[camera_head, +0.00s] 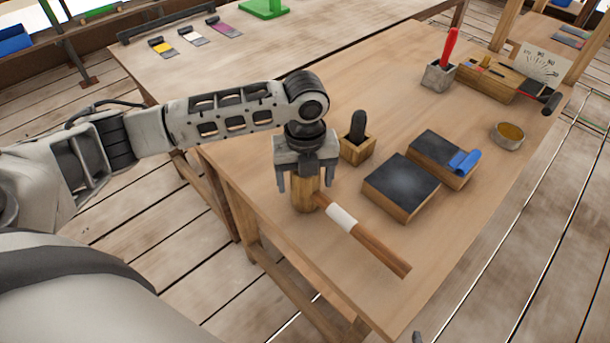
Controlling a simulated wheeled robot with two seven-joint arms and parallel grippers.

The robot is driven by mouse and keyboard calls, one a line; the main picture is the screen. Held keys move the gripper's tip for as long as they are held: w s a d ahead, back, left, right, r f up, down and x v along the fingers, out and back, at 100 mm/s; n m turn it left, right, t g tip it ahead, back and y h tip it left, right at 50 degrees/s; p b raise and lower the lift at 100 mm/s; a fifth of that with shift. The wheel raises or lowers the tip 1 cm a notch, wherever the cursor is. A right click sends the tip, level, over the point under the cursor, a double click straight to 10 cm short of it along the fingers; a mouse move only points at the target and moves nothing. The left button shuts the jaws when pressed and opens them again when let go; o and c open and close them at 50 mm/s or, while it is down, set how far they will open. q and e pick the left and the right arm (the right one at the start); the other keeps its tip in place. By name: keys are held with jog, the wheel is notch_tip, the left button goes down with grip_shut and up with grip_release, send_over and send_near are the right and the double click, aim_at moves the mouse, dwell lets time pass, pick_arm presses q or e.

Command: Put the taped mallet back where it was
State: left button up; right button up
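The taped mallet lies on the wooden workbench (290,270) near its front edge. Its wooden head (305,198) is at the upper left, and its brown handle (375,247) runs to the lower right with a band of white tape (341,218). My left gripper (307,186) points down over the head, with one finger on each side of it. The fingers are spread wide, and a gap seems to show between them and the head. The gripper's body hides the top of the head. My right gripper cannot be made out.
Behind the mallet stands a small wooden box (356,150) with a dark-handled tool. Two dark-topped blocks (401,187) (431,160), a blue item (465,161) and a round tin (508,135) lie to the right. A red-handled tool stands in a stone block (438,77) farther back.

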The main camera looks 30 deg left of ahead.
pick_arm(q)
notch_tip(320, 180, up, 12)
jog(key=shift+r+b, duration=0.15)
jog(key=shift+b, duration=0.15)
dwell(0.4)
dwell(0.4)
